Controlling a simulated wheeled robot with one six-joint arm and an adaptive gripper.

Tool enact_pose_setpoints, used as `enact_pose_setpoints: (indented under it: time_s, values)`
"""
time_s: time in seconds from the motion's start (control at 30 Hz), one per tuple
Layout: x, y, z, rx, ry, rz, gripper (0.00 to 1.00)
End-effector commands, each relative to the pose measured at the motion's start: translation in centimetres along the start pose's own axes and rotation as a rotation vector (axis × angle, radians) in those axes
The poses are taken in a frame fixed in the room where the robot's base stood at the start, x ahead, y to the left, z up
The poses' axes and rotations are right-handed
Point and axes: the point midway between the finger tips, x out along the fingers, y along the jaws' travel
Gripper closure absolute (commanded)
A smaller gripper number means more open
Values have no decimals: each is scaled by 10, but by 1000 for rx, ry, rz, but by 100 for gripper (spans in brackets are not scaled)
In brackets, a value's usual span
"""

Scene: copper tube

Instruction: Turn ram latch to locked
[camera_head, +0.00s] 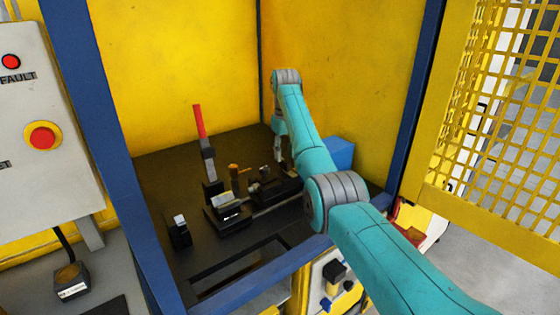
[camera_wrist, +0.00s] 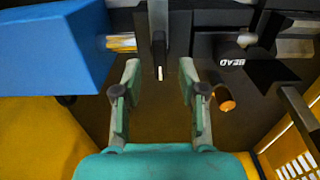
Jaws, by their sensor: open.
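My gripper (camera_wrist: 160,76) is open in the wrist view, with its two fingers apart and nothing held. A small dark lever with a pale tip (camera_wrist: 159,68) hangs from the dark fixture, in line with the gap between the fingertips; I cannot tell if either finger touches it. It looks like the ram latch, but no marking shows whether it is locked. In the head view my gripper (camera_head: 284,158) points down at the back of the black bench fixture (camera_head: 280,190), and my arm hides part of it.
A blue block (camera_wrist: 50,45) stands at left in the wrist view. A dark cylinder marked BEAD (camera_wrist: 230,63) and an orange-ended piece (camera_wrist: 225,99) lie to the right. A red-handled lever (camera_head: 199,122) stands upright on the bench. Yellow walls (camera_head: 180,70) enclose the cell.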

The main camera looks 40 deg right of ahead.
Motion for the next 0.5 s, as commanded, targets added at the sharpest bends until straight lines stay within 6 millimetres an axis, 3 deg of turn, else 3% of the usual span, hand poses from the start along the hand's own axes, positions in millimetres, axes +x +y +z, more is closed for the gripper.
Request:
enact_pose_setpoints:
  time_s: [0.2, 0.5]
  values:
    - [26, 7, 6, 2, 0, 0, 58]
    - [35, 8, 8, 2, 0, 0, 58]
